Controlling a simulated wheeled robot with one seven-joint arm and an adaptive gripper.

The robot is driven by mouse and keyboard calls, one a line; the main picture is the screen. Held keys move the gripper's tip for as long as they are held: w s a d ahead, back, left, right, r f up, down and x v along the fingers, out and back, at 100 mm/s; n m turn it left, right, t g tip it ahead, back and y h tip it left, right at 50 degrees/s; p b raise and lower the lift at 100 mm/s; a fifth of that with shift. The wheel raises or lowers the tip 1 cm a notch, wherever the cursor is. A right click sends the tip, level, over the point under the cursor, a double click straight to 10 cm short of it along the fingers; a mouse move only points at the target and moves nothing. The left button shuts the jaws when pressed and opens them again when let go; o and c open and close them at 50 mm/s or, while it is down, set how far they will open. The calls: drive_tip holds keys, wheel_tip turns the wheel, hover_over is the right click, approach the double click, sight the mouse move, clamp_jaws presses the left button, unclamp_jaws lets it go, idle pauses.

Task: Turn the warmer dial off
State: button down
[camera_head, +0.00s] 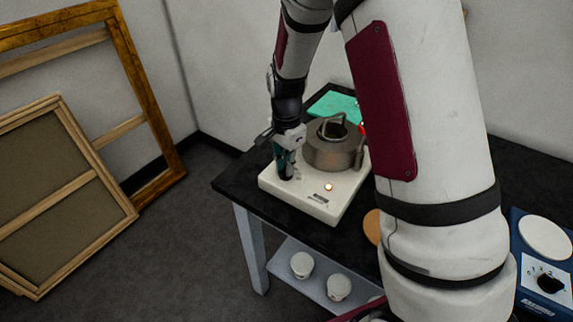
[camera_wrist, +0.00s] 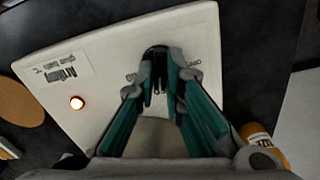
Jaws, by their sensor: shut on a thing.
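The warmer (camera_head: 310,198) is a cream box on the black table, with a lit orange-white lamp (camera_head: 328,187) on its top. The lamp also glows in the wrist view (camera_wrist: 77,102). A grey metal pot (camera_head: 333,152) with a handle stands on the warmer. My gripper (camera_head: 285,172) points down at the warmer's left corner. In the wrist view my gripper (camera_wrist: 161,85) has its teal fingers closed on the black dial (camera_wrist: 155,54). The fingers hide much of the dial, and I cannot read its setting.
A teal pad (camera_head: 335,106) lies behind the pot. A round cork mat (camera_head: 373,227) is right of the warmer. White jars (camera_head: 302,264) stand on the lower shelf. A blue device with a black knob (camera_head: 548,283) is at far right. Wooden frames (camera_head: 65,190) lean left.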

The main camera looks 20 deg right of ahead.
drive_tip(key=shift+n, duration=0.3)
drive_tip(key=n, duration=0.4)
drive_tip(key=shift+w, duration=0.1)
drive_tip(key=n, duration=0.9)
drive_tip(key=shift+a, duration=0.1)
drive_tip(key=shift+n+p, duration=0.3)
drive_tip(key=shift+n, duration=1.8)
drive_tip(key=c, duration=1.7)
unclamp_jaws()
